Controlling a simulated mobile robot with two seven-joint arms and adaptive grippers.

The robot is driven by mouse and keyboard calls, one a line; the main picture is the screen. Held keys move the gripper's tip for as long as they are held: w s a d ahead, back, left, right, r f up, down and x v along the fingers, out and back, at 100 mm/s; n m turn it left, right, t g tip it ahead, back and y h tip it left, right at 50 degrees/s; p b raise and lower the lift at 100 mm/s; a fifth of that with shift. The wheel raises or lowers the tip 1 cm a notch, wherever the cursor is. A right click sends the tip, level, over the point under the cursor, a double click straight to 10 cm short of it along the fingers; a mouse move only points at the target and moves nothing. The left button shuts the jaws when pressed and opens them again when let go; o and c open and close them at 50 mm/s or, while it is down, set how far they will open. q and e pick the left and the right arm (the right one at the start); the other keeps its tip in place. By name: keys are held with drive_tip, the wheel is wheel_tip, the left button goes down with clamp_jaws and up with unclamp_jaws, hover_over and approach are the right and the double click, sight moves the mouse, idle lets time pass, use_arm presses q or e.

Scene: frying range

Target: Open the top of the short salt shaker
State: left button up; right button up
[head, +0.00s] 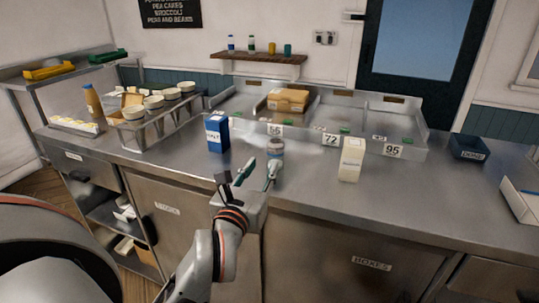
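A small round container (276,149) with a grey top and a reddish and blue body stands on the steel counter; it looks like the short salt shaker. I cannot read its label or make out whether its top is open. My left gripper (257,170) is just in front of it and to its left, with its two fingers spread apart and nothing seen between them. One fingertip overlaps the lower part of the shaker in the picture; I cannot tell whether they touch. My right gripper is not in view.
A blue box (217,132) stands left of the shaker, and a cream carton (351,159) stands to its right. Behind are steel bays (335,112) with number tags. A rack of cups (155,125) is at left, a dark bin (468,148) at right. The front counter is mostly clear.

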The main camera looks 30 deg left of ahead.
sight(271, 151)
use_arm(q)
drive_tip(key=x, duration=0.7)
drive_tip(key=shift+w, duration=0.15)
clamp_jaws()
